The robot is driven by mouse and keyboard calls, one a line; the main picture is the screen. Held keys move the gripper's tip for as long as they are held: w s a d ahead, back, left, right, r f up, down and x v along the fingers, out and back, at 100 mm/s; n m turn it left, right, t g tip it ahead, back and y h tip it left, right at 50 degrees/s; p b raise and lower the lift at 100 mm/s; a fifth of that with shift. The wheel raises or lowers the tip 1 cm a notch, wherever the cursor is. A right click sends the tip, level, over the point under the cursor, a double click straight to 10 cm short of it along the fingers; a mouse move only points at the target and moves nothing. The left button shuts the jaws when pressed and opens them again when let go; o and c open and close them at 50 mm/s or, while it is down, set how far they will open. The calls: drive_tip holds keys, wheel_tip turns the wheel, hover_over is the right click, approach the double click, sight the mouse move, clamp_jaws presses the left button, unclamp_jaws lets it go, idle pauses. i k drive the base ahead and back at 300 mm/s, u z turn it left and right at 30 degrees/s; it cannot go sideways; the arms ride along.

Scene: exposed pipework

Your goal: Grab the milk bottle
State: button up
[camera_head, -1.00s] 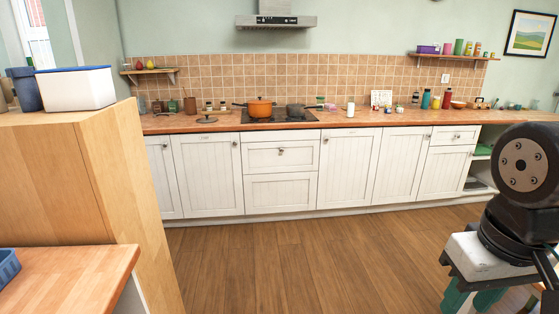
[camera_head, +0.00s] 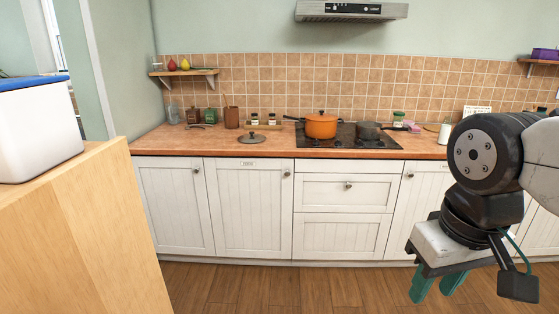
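A small white upright object (camera_head: 444,132), which looks like the milk bottle, stands on the wooden counter (camera_head: 190,141) right of the hob. It is small in the picture, and my arm is close beside it in the view. My gripper (camera_head: 437,288) hangs at the lower right with its teal fingers pointing down. The fingers are apart with nothing seen between them. My gripper is well in front of the counter, over the floor, away from the bottle.
An orange pot (camera_head: 320,126) and a dark pan (camera_head: 368,131) stand on the hob (camera_head: 347,142). A lid (camera_head: 251,137) lies to their left. A tall wooden cabinet (camera_head: 110,215) with a white box (camera_head: 30,128) stands close at left. Floor (camera_head: 250,288) before the white cupboards is clear.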

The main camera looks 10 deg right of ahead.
sight(445, 128)
drive_tip(key=z, duration=0.1)
drive_tip(key=i, duration=1.9)
drive_tip(key=z, duration=1)
drive_tip(key=i, duration=1.15)
drive_tip(key=z, duration=1.5)
drive_tip(key=i, duration=0.7)
drive_tip(key=z, duration=0.3)
